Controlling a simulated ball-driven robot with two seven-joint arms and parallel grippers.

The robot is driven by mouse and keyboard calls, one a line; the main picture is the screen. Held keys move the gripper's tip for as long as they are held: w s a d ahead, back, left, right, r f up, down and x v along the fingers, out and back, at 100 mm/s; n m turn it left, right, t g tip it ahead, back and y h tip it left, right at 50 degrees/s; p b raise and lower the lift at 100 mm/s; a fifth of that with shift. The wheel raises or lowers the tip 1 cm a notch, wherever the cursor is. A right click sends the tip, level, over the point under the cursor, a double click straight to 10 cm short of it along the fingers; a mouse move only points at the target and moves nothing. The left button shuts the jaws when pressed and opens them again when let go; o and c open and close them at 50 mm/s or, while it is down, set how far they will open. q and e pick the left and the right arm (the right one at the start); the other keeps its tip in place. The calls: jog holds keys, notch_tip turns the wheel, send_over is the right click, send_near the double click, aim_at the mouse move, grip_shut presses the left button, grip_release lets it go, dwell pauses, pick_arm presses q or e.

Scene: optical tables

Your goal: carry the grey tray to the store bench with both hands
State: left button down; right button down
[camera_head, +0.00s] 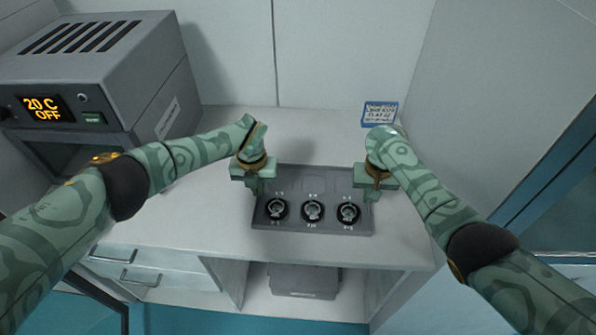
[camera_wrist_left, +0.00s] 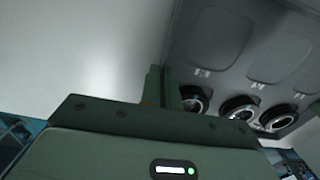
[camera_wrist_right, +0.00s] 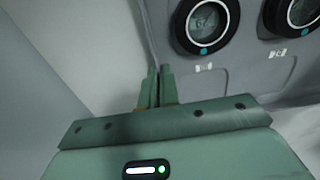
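The grey tray (camera_head: 318,182) is on or just above the white bench top (camera_head: 190,222); I cannot tell if it touches. It looks level and carries three round black-rimmed pieces (camera_head: 313,210) along its front side. My left gripper (camera_head: 257,188) is at the tray's left end, its fingers (camera_wrist_left: 162,85) nearly together on either side of the tray's edge. My right gripper (camera_head: 372,192) is at the right end, its fingers (camera_wrist_right: 158,86) likewise close about the edge. The gripped parts of the rim are mostly hidden. I cannot tell which bench is the store bench.
A grey oven-like unit (camera_head: 150,75) reading "20 C OFF" stands at the left. Walls close off the back and right. Drawers (camera_head: 150,270) and an open shelf with a grey box (camera_head: 305,281) are below.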

pick_arm(q)
jog(key=c, duration=1.7)
grip_release()
jog(key=shift+f, duration=0.1)
pick_arm(e)
jog(key=c, duration=1.7)
grip_release()
jog(key=shift+f, duration=0.1)
pick_arm(q)
jog(key=shift+o, duration=0.3)
jog(key=shift+s, duration=0.15)
pick_arm(e)
jog(key=shift+o, duration=0.3)
jog(key=shift+s, duration=0.15)
pick_arm(q)
jog(key=shift+r, duration=0.25)
pick_arm(e)
jog(key=shift+r, duration=0.45)
pick_arm(q)
notch_tip(320, 180, up, 12)
pick_arm(e)
notch_tip(320, 180, up, 11)
jog(key=shift+r, duration=0.15)
pick_arm(q)
jog(key=shift+s+f, duration=0.2)
pick_arm(e)
jog(key=shift+s, duration=0.1)
